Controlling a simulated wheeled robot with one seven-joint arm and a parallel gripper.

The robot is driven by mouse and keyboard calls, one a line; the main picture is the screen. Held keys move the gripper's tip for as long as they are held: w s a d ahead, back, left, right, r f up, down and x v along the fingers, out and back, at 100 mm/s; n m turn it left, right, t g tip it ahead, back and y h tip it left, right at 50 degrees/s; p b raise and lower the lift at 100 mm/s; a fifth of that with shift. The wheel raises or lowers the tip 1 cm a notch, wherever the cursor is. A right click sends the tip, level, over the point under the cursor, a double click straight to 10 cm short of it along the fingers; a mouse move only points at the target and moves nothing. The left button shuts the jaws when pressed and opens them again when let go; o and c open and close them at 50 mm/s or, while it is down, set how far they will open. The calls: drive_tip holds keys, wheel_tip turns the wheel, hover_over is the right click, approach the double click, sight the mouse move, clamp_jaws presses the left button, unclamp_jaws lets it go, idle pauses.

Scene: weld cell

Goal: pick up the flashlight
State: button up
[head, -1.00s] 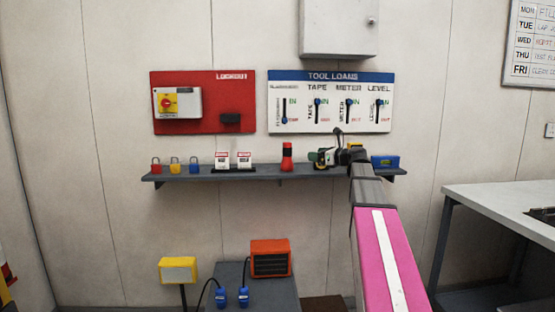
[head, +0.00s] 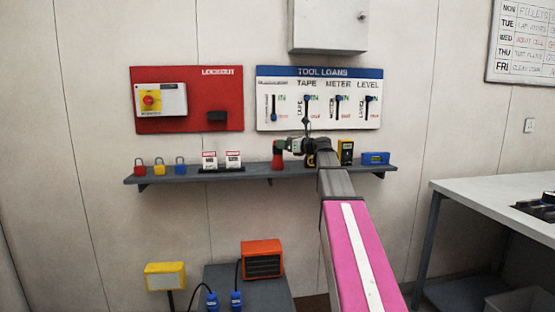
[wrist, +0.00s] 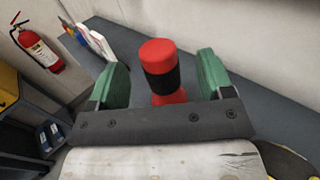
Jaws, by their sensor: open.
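The flashlight (head: 277,162) is red with a black band and stands upright on the wall shelf. In the wrist view the flashlight (wrist: 160,78) shows between my two green fingers, with clear gaps on both sides. My gripper (head: 287,146) is open and empty, close beside the flashlight on its right in the head view. In the wrist view my gripper (wrist: 161,76) has its fingers spread to the left and right of the flashlight. The gripper hides part of the flashlight's upper end in the head view.
The grey shelf (head: 240,174) also holds padlocks (head: 159,167), red-and-white tags (head: 209,160), a yellow meter (head: 346,152) and a blue level (head: 376,158). The tool loans board (head: 320,98) hangs on the wall just above. The shelf has bare room left of the flashlight.

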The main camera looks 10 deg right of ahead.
drive_tip(key=x, duration=0.4)
drive_tip(key=shift+a, duration=0.2)
clamp_jaws()
drive_tip(key=shift+r, duration=0.1)
